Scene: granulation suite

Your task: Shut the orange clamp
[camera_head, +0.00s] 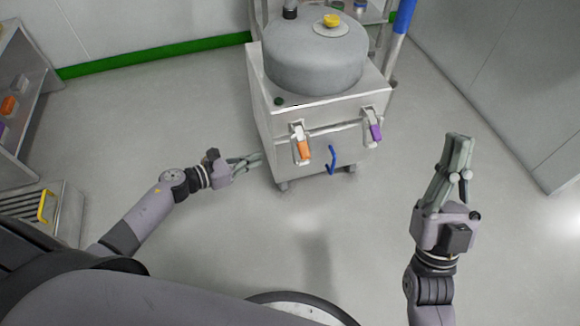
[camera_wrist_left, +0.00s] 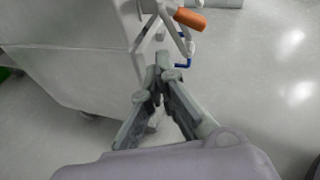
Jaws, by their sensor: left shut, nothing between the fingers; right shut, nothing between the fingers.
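The orange clamp (camera_head: 303,149) is on the front left of the grey machine's box (camera_head: 330,160), with its orange handle hanging down and out from a metal bracket. In the left wrist view the clamp's orange handle (camera_wrist_left: 190,19) sticks out to the right of its metal arms, beyond my fingertips. My left gripper (camera_head: 258,160) is shut and empty, left of and a little lower than the clamp in the head view, apart from it. It also shows in the left wrist view (camera_wrist_left: 163,62). My right gripper (camera_head: 458,138) is shut and empty, well to the right of the machine.
A purple-handled clamp (camera_head: 375,131) is on the front right of the box. A blue handle (camera_head: 332,160) is between and below the clamps. A round grey vessel (camera_head: 328,60) stands on top. A shelf (camera_head: 15,115) is at the left. The floor in front is clear.

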